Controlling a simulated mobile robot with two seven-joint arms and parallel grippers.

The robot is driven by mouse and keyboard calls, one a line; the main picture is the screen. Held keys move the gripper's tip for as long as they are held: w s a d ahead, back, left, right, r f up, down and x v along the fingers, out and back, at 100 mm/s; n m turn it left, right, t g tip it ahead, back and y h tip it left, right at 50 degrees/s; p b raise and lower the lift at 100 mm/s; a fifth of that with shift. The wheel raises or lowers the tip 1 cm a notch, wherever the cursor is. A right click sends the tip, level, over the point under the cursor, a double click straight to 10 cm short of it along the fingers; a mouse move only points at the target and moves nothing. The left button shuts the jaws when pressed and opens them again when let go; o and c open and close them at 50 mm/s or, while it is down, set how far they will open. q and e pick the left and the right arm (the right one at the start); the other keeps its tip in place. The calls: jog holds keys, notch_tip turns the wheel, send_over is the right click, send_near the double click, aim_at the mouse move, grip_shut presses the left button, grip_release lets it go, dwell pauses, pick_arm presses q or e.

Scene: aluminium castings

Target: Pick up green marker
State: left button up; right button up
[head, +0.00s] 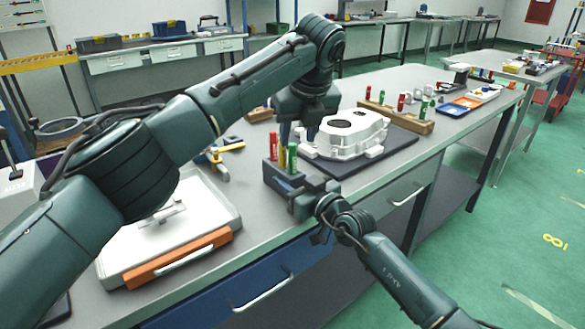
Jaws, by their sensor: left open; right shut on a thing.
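A green marker (292,158) stands upright in a dark marker holder (277,174) on the workbench, beside a red marker (273,146) and a yellow one (283,158). My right gripper (297,192) is at the holder's near right side, below the green marker, and appears shut on the holder; its fingertips are partly hidden. My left gripper (295,128) hangs pointing down, open and empty, above and behind the markers. It looks apart from the green marker.
A white casting (346,134) on a dark mat (399,141) sits right of the holder. Behind it, a wooden rack (404,119) holds several red and green markers. A white tray-like case (222,204) with an orange front lies at left. Bare bench top shows between case and holder.

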aim_at(294, 152)
pick_arm(q)
jog(key=x, duration=0.8)
jog(key=shift+w+f, duration=0.1)
jog(key=shift+f, duration=0.15)
jog(key=shift+c, duration=0.6)
grip_shut()
